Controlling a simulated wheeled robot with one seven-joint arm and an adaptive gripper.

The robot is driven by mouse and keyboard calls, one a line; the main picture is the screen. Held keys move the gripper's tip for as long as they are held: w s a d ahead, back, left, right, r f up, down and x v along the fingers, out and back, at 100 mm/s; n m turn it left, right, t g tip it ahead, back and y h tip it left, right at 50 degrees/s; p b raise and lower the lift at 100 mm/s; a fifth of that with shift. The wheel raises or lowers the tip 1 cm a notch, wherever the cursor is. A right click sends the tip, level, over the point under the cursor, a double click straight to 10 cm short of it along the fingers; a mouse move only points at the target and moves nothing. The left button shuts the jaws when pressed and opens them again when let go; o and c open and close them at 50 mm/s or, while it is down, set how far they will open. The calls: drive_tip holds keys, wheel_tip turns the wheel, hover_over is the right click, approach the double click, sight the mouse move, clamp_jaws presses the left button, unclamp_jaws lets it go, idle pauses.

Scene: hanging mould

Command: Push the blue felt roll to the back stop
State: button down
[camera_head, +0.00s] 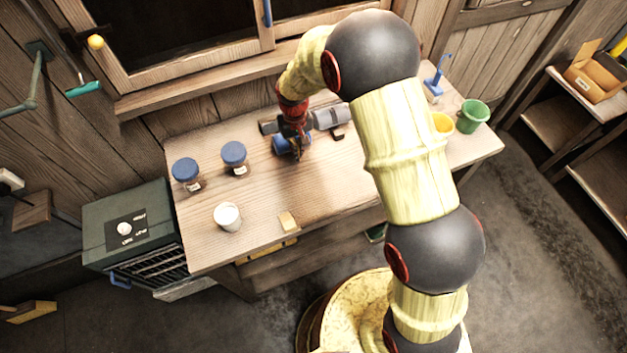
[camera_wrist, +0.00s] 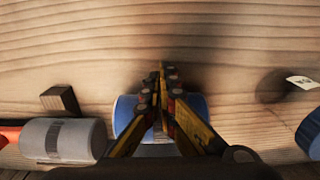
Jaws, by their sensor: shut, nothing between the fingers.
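The blue felt roll (camera_head: 280,145) lies on the wooden bench near the wall, partly hidden by my gripper (camera_head: 298,156). In the wrist view the roll (camera_wrist: 126,113) lies crosswise below my gripper (camera_wrist: 163,68), with blue showing on both sides of the fingers. The fingers are shut and empty, and their tips reach past the roll's edge over bare wood. I cannot tell whether they touch the roll. A dark bar (camera_head: 267,127) sits just behind the roll, on the wall side; I cannot tell whether it is the back stop.
A grey cylinder (camera_head: 331,117) and a small dark block (camera_wrist: 61,99) lie beside the roll. Two blue-lidded jars (camera_head: 234,157) and a white cup (camera_head: 228,217) stand to the left. Yellow and green cups (camera_head: 473,116) stand at the right.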

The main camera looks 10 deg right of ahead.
drive_tip(key=shift+w+a, duration=0.3)
drive_tip(key=shift+w, duration=0.7)
drive_tip(key=shift+w+a, duration=0.25)
drive_tip(key=shift+w, duration=0.75)
drive_tip(key=shift+s, duration=0.1)
drive_tip(key=shift+s+d+r+p, duration=0.1)
drive_tip(key=shift+s+d+r, duration=0.1)
drive_tip(key=shift+s, duration=0.45)
drive_tip(key=shift+s+d+r+p, duration=0.15)
drive_tip(key=shift+s, duration=0.45)
drive_tip(key=shift+s+d+r+p, duration=0.1)
drive_tip(key=shift+s+d+r, duration=0.1)
drive_tip(key=shift+s, duration=0.45)
drive_tip(key=shift+r, duration=0.1)
wheel_tip(320, 180, up, 7)
drive_tip(key=s+p, duration=0.3)
drive_tip(key=p, duration=0.1)
drive_tip(key=shift+d, duration=0.45)
